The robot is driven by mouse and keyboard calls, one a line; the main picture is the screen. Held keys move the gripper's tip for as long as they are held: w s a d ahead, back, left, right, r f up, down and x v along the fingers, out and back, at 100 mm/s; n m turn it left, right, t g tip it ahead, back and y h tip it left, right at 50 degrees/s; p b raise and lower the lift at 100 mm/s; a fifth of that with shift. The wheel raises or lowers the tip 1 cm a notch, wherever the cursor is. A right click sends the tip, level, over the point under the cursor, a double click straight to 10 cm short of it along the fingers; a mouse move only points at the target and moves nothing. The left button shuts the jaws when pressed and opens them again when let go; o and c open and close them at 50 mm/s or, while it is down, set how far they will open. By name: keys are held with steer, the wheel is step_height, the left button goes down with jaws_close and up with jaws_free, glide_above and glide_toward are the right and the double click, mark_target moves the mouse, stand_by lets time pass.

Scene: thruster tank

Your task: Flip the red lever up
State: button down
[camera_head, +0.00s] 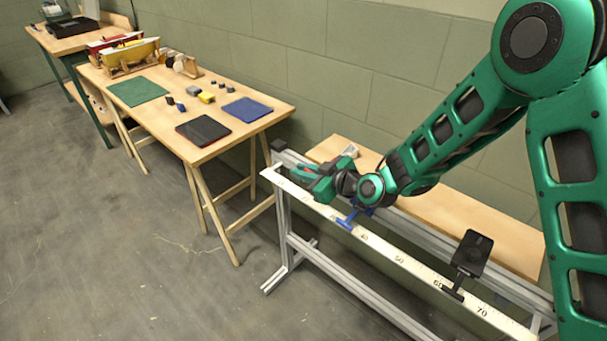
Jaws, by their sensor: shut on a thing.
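My gripper (308,180) is at the left end of a white numbered rail (395,256), low over it. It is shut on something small. A bit of red (304,171) shows at the fingers, and it seems to be the red lever. The gripper covers most of it, so I cannot tell its angle. No other red lever shows along the rail.
A blue T-shaped piece (350,217) and a black plate on a stand (470,257) sit farther right along the rail. A wooden board (470,218) lies behind. A wooden table (160,115) with mats and small blocks stands left. The floor in front is clear.

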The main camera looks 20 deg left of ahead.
stand_by(0.3)
steer(key=c, duration=1.8)
jaws_free()
steer(key=shift+d, duration=0.1)
steer(key=v, duration=1)
steer(key=shift+d+r, duration=0.15)
steer(key=shift+d, duration=0.15)
